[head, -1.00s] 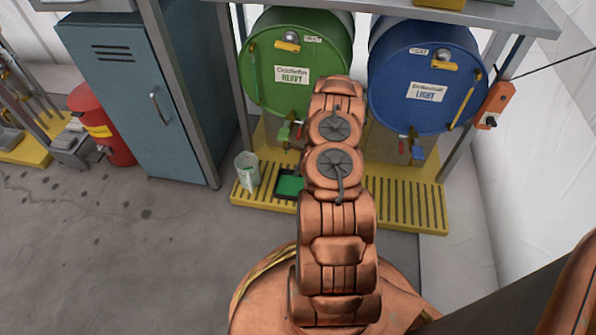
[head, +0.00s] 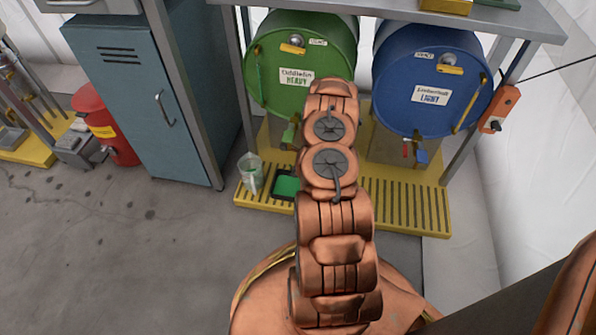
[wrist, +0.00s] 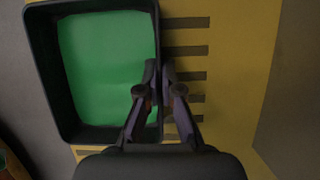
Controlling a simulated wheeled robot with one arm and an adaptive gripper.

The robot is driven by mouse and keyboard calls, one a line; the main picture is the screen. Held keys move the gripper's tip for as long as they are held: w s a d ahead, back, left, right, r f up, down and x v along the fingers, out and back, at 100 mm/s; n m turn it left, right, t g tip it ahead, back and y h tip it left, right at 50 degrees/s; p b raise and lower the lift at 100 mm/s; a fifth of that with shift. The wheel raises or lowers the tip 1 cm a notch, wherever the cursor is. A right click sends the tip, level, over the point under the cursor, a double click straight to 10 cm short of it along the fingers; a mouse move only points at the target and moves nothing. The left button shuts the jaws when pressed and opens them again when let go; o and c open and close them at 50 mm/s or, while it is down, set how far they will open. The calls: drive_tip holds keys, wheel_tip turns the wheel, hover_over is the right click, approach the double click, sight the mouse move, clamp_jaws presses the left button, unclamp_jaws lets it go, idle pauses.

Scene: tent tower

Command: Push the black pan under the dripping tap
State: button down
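The black pan (head: 273,187) lies on the yellow slatted platform, with green liquid in it. It fills the upper left of the wrist view (wrist: 42,75). I cannot make out a drip. My gripper (wrist: 159,73) has its fingers close together, at the right rim of the pan. Whether the fingertips touch the rim is unclear. In the head view my arm hides the gripper and part of the pan's right side.
A blue-grey locker (head: 140,105) and a red bin (head: 108,130) stand further left. The slats right of the pan look clear.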

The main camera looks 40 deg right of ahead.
drive_tip(key=shift+w+a, duration=0.25)
drive_tip(key=shift+w, duration=0.1)
drive_tip(key=c, duration=1.2)
unclamp_jaws()
drive_tip(key=shift+c, duration=0.2)
